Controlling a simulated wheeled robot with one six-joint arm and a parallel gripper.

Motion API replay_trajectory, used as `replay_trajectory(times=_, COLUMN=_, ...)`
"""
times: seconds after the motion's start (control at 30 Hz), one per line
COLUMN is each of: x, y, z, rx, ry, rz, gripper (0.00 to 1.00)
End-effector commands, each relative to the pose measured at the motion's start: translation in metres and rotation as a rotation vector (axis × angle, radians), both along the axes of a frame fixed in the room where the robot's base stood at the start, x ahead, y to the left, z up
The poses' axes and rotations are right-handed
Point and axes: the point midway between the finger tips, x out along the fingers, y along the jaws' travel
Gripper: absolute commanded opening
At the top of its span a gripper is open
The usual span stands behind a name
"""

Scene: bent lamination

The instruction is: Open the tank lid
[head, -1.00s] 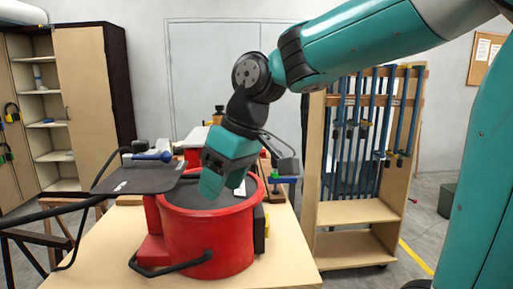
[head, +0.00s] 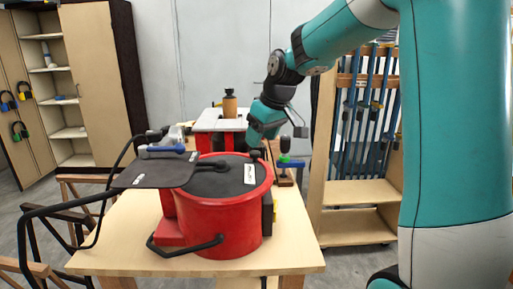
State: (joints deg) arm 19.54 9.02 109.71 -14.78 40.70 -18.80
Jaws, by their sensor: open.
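The tank (head: 213,222) is a red round pot on the wooden table, with a black carrying handle hanging at its front. The lid lies flat on the tank inside the red rim. My gripper (head: 256,142) is behind the tank's back right edge, close to the knob in the picture. It is open, with its fingers partly hidden. I cannot tell whether it touches the lid.
A dark flat plate (head: 155,174) on a black frame overlaps the tank's left side. A white-topped red machine (head: 217,121) with a brown bottle (head: 229,103) stands behind. A blue and green clamp (head: 287,155) is to the right. A clamp rack (head: 352,190) stands beyond the table.

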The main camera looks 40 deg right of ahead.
Motion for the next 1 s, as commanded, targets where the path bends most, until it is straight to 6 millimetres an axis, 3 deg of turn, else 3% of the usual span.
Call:
replay_trajectory(times=0.1, x=0.008, y=0.002, z=-0.02, rx=0.001, ry=0.004, rz=0.001, gripper=0.56)
replay_trajectory(times=0.3, x=0.016, y=0.004, z=-0.04, rx=0.001, ry=0.001, rz=0.0, gripper=0.56)
replay_trajectory(times=0.67, x=0.018, y=0.004, z=-0.044, rx=0.0, ry=-0.001, rz=0.0, gripper=0.56)
replay_trajectory(times=0.9, x=0.018, y=0.004, z=-0.044, rx=0.0, ry=-0.001, rz=0.0, gripper=0.01)
replay_trajectory(times=1.0, x=0.018, y=0.004, z=-0.044, rx=0.0, ry=-0.001, rz=0.0, gripper=0.0)
